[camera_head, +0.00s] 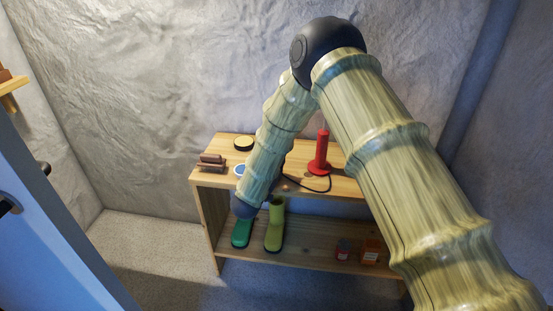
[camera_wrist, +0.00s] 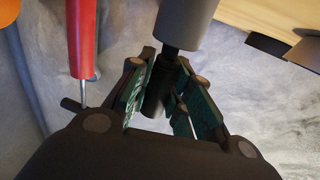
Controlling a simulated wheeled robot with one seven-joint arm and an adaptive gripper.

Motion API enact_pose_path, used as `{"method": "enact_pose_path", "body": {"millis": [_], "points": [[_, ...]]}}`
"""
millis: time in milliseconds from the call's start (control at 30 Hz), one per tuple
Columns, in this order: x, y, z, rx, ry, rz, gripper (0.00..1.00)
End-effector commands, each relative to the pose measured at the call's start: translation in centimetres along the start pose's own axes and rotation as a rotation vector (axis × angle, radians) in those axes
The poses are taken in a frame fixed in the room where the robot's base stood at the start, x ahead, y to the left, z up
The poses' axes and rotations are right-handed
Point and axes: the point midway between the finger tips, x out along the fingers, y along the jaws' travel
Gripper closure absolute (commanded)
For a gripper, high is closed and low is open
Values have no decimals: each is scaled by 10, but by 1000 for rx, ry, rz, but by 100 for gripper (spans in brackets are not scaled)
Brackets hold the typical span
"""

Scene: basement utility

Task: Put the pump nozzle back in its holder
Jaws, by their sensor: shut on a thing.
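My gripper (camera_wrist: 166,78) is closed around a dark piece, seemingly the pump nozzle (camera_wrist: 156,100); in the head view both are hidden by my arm. A narrow black neck joins this piece to a grey cylinder (camera_wrist: 187,22) in the wrist view. I cannot tell whether the cylinder is the holder or part of the held thing. The red pump (camera_head: 320,153) stands upright on the wooden bench (camera_head: 345,186), right of my forearm. It also shows in the wrist view (camera_wrist: 82,38), with a metal rod and dark handle. A black hose (camera_head: 312,189) loops beside its base.
A brown block-like item (camera_head: 211,162) and a round yellow-topped tin (camera_head: 243,143) sit at the bench's left. Green boots (camera_head: 275,228) and small containers (camera_head: 370,252) stand on the lower shelf. A blue panel (camera_head: 60,200) is at left; a rough wall stands behind.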

Motion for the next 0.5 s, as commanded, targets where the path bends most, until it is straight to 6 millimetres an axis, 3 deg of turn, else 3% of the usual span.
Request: {"method": "enact_pose_path", "body": {"millis": [500], "points": [[0,0,13,0,0,0,100]]}}
